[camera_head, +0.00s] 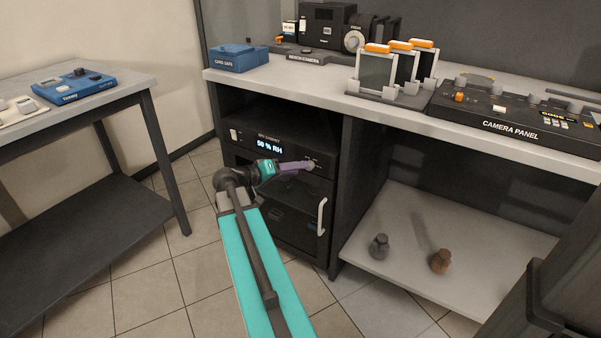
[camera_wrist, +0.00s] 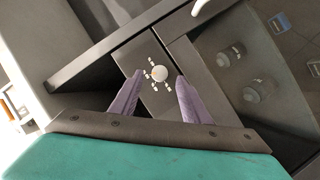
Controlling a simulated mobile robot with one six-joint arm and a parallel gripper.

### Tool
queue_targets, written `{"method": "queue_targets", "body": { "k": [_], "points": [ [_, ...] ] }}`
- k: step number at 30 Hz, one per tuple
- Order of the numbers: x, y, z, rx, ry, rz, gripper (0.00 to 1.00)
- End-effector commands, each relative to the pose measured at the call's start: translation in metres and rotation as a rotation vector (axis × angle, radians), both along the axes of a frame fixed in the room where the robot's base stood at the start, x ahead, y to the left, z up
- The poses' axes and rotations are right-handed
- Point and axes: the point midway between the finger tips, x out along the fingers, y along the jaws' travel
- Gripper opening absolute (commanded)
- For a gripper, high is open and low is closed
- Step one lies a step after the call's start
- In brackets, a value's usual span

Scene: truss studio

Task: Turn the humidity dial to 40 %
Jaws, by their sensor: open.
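The dry cabinet (camera_head: 318,186) stands under the long bench. Its lit display (camera_head: 269,148) reads "50 % RH". The humidity dial (camera_wrist: 159,73) is a small pale round knob with white marks around it on the dark front panel in the wrist view. In the head view my gripper largely hides it. My gripper (camera_head: 308,165) reaches in front of the panel, right of the display. In the wrist view its two purple fingers (camera_wrist: 160,76) are apart, one on each side of the dial. I cannot tell whether they touch it.
The cabinet door has a pale vertical handle (camera_head: 321,217) below the dial. The bench (camera_head: 300,87) above holds a camera panel (camera_head: 514,125), slide holders and a blue card safe (camera_head: 239,58). A side table (camera_head: 110,88) is at left.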

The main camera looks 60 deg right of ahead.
Motion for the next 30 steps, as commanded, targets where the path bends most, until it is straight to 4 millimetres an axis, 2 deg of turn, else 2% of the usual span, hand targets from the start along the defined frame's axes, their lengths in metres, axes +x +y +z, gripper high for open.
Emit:
{"method": "queue_targets", "body": {
  "k": [3, 9, 21, 27, 29, 30],
  "points": [
    [-0.005, -0.014, -0.005, 0.000, 0.000, -0.001, 0.42],
    [-0.011, -0.028, -0.008, 0.000, 0.000, 0.000, 0.42],
    [-0.013, -0.031, -0.009, 0.000, 0.000, 0.000, 0.42],
    [-0.013, -0.031, -0.009, 0.000, 0.000, 0.000, 0.08],
    [-0.013, -0.031, -0.009, 0.000, 0.000, 0.000, 0.02],
    [-0.013, -0.016, -0.009, 0.000, 0.000, 0.003, 0.01]
  ]
}}
